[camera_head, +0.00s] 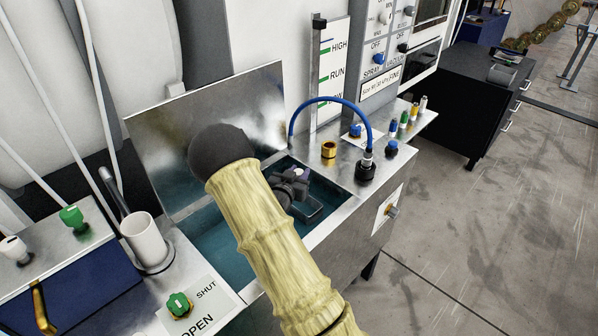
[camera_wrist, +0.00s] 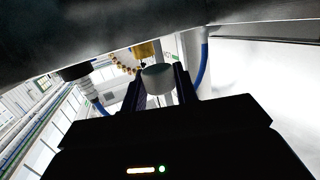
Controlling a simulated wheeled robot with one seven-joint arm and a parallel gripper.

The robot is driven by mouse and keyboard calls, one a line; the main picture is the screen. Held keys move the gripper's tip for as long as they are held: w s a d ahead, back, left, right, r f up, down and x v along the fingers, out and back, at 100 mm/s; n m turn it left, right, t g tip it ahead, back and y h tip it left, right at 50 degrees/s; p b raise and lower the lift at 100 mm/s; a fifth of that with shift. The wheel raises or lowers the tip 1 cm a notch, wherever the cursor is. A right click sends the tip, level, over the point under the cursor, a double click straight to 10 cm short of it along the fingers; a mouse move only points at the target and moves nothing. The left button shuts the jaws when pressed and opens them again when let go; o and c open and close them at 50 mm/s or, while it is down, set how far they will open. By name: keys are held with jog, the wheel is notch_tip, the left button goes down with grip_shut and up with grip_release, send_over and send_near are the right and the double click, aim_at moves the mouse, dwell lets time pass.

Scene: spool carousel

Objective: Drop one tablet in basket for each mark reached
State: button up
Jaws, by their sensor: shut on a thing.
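My gripper (camera_head: 296,188) shows dark and small in the head view, over the opening of the metal tank (camera_head: 345,228), partly behind my own arm. In the wrist view my gripper (camera_wrist: 158,84) is shut on a pale round tablet (camera_wrist: 157,79), held between the two dark fingers. Teal liquid (camera_head: 232,262) shows inside the tank. A level scale (camera_head: 334,75) marked HIGH and RUN, with a partly hidden lowest label, stands behind the tank. I cannot make out the basket for certain; my arm and gripper hide part of the opening.
A raised metal lid (camera_head: 160,135) stands behind the tank. A blue hose (camera_head: 330,99) arches over its right side to a black fitting (camera_head: 366,168). A brass fitting (camera_head: 328,149) stands nearby. A white cup (camera_head: 145,240) and a green OPEN/SHUT knob (camera_head: 179,304) are at left.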

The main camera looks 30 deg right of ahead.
notch_tip(320, 180, down, 4)
jog(key=shift+w+d+r+b, duration=0.1)
jog(key=shift+d+r+b, duration=0.1)
jog(key=shift+b, duration=0.65)
jog(key=o, duration=1)
jog(key=shift+a, duration=0.25)
jog(key=v, duration=1.7)
jog(key=shift+s+a+b, duration=0.15)
jog(key=shift+s+b, duration=0.15)
jog(key=shift+b, duration=0.1)
